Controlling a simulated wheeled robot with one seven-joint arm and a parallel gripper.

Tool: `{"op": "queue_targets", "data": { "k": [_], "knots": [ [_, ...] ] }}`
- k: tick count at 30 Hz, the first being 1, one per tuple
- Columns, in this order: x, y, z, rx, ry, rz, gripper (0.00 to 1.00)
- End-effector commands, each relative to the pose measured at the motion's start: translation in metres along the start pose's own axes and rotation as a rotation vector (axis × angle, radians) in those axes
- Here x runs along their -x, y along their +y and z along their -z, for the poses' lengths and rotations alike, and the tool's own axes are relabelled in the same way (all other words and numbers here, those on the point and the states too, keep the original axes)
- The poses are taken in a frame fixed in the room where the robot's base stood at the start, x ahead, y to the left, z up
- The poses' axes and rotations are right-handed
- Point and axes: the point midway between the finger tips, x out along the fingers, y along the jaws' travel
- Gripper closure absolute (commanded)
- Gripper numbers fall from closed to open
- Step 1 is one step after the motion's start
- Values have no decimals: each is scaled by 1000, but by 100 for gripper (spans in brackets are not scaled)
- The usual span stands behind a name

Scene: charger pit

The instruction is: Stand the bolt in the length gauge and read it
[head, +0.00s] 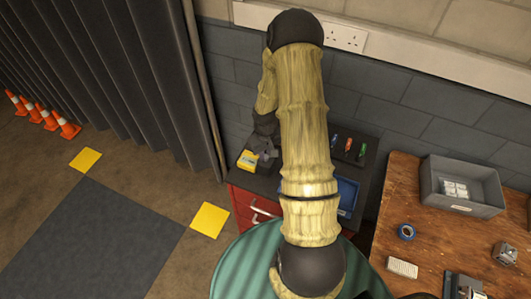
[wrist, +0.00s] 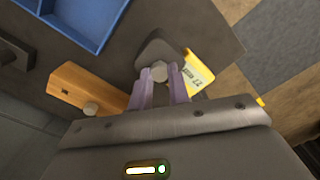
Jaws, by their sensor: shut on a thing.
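In the wrist view my gripper (wrist: 160,88) has its two purple fingers close together on a small bolt (wrist: 159,72), with its pale hexagonal head showing between the tips. A dark grey rounded piece, seemingly part of the length gauge (wrist: 160,45), lies right behind the bolt head. A yellow plate with dark markings (wrist: 198,74) is beside the right finger; the markings are too small to read. I cannot tell whether the bolt stands in the gauge, since its shank is hidden. In the head view the yellow plate (head: 247,160) shows on the cabinet top, left of my arm.
An orange-brown block (wrist: 75,86) with another bolt head (wrist: 90,108) is left of the fingers. A blue tray (head: 347,193) lies on the red cabinet (head: 244,207). Coloured-handled tools (head: 348,145) stand behind. A wooden bench (head: 400,215) with a grey bin (head: 463,207) is at right.

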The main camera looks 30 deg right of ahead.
Motion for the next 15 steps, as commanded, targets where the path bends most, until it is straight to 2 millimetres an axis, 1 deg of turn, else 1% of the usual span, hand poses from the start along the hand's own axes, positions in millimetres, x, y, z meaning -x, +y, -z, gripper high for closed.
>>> {"op": "queue_targets", "data": {
  "k": [12, 13, 15],
  "knots": [
    [-8, 0, 0, 0, 0, 0, 100],
    [-8, 0, 0, 0, 0, 0, 80],
    [-7, 0, 0, 0, 0, 0, 66]
  ]
}}
